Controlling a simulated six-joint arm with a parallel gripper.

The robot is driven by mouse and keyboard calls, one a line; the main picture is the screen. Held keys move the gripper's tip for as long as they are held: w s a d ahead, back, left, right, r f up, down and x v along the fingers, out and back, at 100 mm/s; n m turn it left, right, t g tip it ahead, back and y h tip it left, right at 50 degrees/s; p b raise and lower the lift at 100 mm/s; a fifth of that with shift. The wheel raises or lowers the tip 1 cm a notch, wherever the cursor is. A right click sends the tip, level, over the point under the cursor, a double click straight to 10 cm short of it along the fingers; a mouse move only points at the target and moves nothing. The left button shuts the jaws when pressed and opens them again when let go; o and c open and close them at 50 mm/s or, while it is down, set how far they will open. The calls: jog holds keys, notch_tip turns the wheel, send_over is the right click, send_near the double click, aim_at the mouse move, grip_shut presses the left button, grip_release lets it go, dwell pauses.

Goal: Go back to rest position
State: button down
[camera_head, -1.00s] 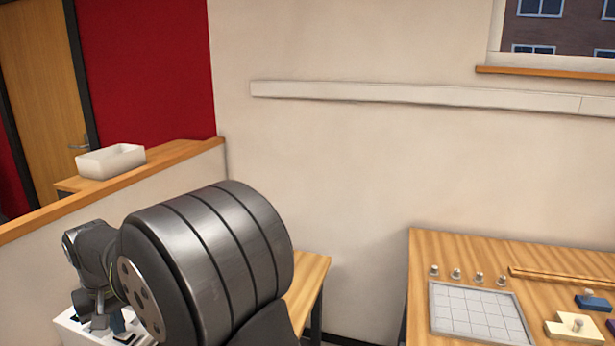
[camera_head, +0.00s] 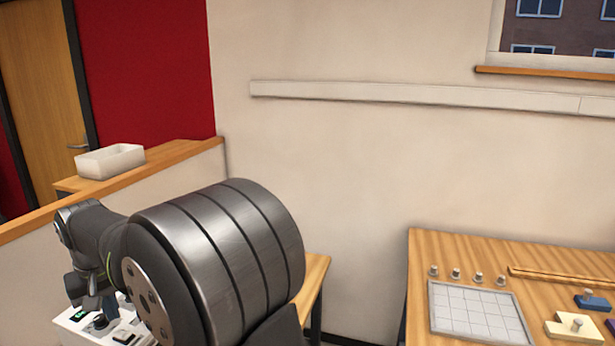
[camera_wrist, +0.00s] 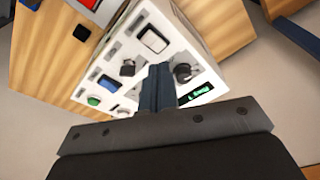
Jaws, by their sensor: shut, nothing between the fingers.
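My gripper (camera_wrist: 156,88) is shut and empty in the wrist view. Its two dark fingers are pressed together in front of a white control box (camera_wrist: 205,75). The box has black knobs, a green button, a blue button, white switches and a small green-lit display. The box stands on a wooden table (camera_wrist: 50,50). In the head view the control box (camera_head: 75,322) shows at the lower left, partly hidden behind my arm. My wrist is above the box there, and the fingertips are hard to make out. I cannot tell the exact gap between fingers and box.
At the right, a wooden table (camera_head: 450,250) holds a gridded plate (camera_head: 475,312), several small metal knobs, a blue block (camera_head: 592,302) and a cream block (camera_head: 572,328). A white bin (camera_head: 110,162) sits beyond the low partition (camera_head: 170,180). Open floor lies between the tables.

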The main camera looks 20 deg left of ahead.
notch_tip(320, 180, down, 4)
jog(key=shift+r, duration=0.2)
notch_tip(320, 180, up, 9)
notch_tip(320, 180, up, 6)
jog(key=r+m, duration=0.1)
jog(key=m, duration=0.9)
send_over(120, 332)
jog(key=d, duration=0.4)
jog(key=shift+a+f+g, duration=0.1)
jog(key=shift+f+g, duration=0.15)
jog(key=shift+g, duration=0.05)
